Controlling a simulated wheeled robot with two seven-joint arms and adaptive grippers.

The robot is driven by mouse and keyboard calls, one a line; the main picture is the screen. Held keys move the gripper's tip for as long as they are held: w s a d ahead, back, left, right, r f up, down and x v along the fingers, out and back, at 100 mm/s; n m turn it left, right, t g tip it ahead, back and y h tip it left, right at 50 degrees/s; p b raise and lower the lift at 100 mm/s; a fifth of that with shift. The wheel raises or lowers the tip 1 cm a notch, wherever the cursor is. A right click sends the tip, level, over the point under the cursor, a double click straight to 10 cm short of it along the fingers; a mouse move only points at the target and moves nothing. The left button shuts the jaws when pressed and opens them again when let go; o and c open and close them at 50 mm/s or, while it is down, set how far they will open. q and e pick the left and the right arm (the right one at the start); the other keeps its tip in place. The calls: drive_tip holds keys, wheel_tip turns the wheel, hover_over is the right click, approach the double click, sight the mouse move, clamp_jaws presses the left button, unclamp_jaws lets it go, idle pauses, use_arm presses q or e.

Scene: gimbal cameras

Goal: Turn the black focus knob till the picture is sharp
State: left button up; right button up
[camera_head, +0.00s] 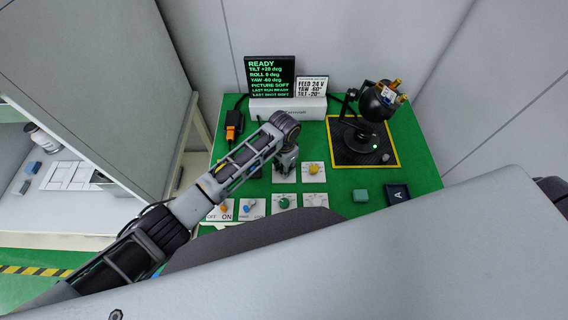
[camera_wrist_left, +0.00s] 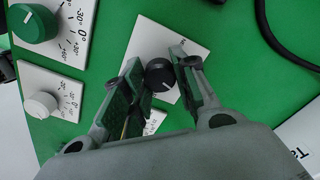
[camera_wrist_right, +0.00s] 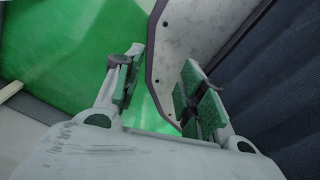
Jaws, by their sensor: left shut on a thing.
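The black focus knob (camera_wrist_left: 159,75) stands on a white plate (camera_wrist_left: 185,45) in the left wrist view. My left gripper (camera_wrist_left: 161,80) is shut on it, a finger on either side. In the head view my left gripper (camera_head: 286,166) points down at the plate and hides the knob. The screen (camera_head: 271,77) reads READY, TILT +20 deg, ROLL 0 deg, YAW -60 deg, PICTURE SOFT. The black gimbal camera (camera_head: 376,102) stands on a black pad with a yellow border. My right gripper (camera_wrist_right: 160,92) is open, and nothing is gripped in it.
An orange switch (camera_head: 223,208) is at left. A feed card (camera_head: 312,87) stands by the screen. A green block (camera_head: 361,195) and black "A" tile (camera_head: 398,194) lie at right.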

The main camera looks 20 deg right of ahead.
use_arm(q)
drive_tip(key=shift+r+n+p, duration=0.2)
drive_tip(key=shift+n+p, duration=0.2)
drive_tip(key=shift+p, duration=0.15)
drive_tip(key=shift+n+p, duration=0.95)
drive_tip(key=shift+n, duration=0.05)
use_arm(e)
drive_tip(key=shift+d+r, duration=0.35)
drive_tip(key=shift+r, duration=0.55)
drive_tip(key=shift+d+r, duration=0.35)
drive_tip(key=shift+r, duration=0.5)
use_arm(q)
drive_tip(key=shift+f, duration=0.1)
use_arm(e)
drive_tip(key=shift+a, duration=0.15)
use_arm(q)
drive_tip(key=o, duration=1)
use_arm(e)
drive_tip(key=shift+a, duration=0.25)
use_arm(q)
drive_tip(key=shift+r, duration=5.95)
use_arm(e)
drive_tip(key=shift+d, duration=0.2)
